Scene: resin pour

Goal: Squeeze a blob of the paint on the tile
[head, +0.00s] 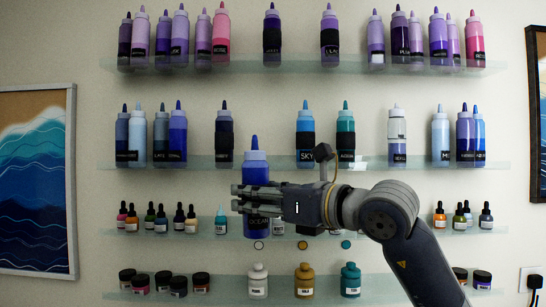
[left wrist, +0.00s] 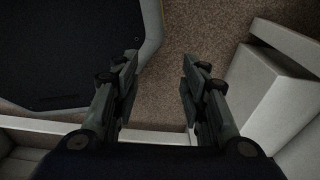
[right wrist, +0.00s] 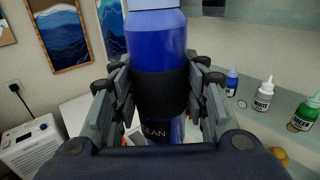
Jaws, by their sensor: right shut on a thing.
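My right gripper (head: 257,200) is shut on a blue paint bottle (head: 256,167) labelled OCEAN. The bottle is upright with its nozzle up, in front of the wall shelves. In the right wrist view the bottle (right wrist: 157,50) stands between the fingers (right wrist: 160,95), which press on its black band. My left gripper (left wrist: 158,75) shows only in the left wrist view; its fingers are apart with nothing between them, above a brown speckled floor. I cannot make out the tile in any view.
Shelves (head: 190,162) hold several blue and purple bottles, with small droppers and jars lower down. White, gold and teal bottles (head: 304,281) stand on the lowest shelf. Framed wave pictures (head: 35,180) hang on the wall. A pale box (left wrist: 270,90) stands right of my left gripper.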

